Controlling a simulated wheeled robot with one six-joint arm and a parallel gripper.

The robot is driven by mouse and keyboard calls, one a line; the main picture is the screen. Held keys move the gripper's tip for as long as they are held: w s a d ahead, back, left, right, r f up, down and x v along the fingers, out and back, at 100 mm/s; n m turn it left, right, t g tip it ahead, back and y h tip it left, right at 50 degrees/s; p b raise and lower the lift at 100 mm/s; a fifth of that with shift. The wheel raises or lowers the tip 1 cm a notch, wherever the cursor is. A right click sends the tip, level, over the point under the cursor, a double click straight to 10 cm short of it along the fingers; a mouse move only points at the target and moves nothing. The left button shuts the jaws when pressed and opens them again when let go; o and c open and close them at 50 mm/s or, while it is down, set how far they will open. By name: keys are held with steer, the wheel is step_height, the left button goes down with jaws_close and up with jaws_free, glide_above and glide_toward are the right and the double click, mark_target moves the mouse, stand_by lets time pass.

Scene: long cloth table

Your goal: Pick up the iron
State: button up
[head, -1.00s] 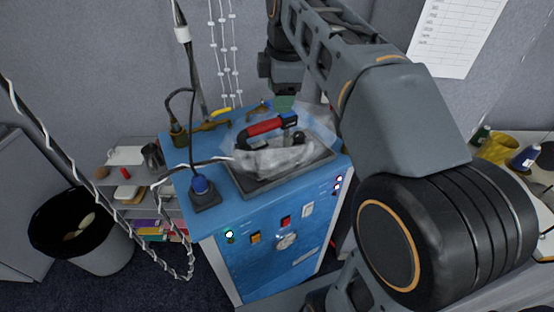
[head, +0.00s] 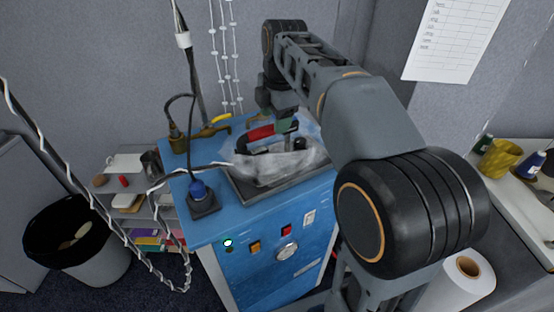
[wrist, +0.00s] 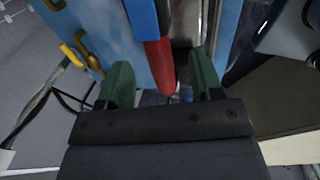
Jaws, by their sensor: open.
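The iron (head: 277,163) rests on a dark tray on top of the blue machine, its body silvery and partly blurred by a plastic-like cover or steam. Its red handle (head: 261,133) faces up, with a blue part at the right end. My gripper (head: 284,119) is above the handle's right end in the head view. In the wrist view, my gripper (wrist: 162,85) has its two green fingers apart, with the red handle (wrist: 160,66) showing between them. I cannot tell whether the fingers touch the handle.
The blue machine (head: 280,255) has lights and switches on its front. A black box with a blue knob (head: 201,197) stands at its left corner, with a cable. A yellow-handled tool (head: 214,128) lies behind. A bin (head: 75,240) and shelf are left; a paper roll (head: 466,278) is right.

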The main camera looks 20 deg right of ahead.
mark_target(272, 129)
steer(key=f, duration=0.2)
steer(key=w+f, duration=0.1)
steer(key=f, duration=0.1)
steer(key=shift+a+f, duration=0.2)
steer(key=shift+f, duration=0.15)
jaws_close()
steer(key=shift+r, duration=0.15)
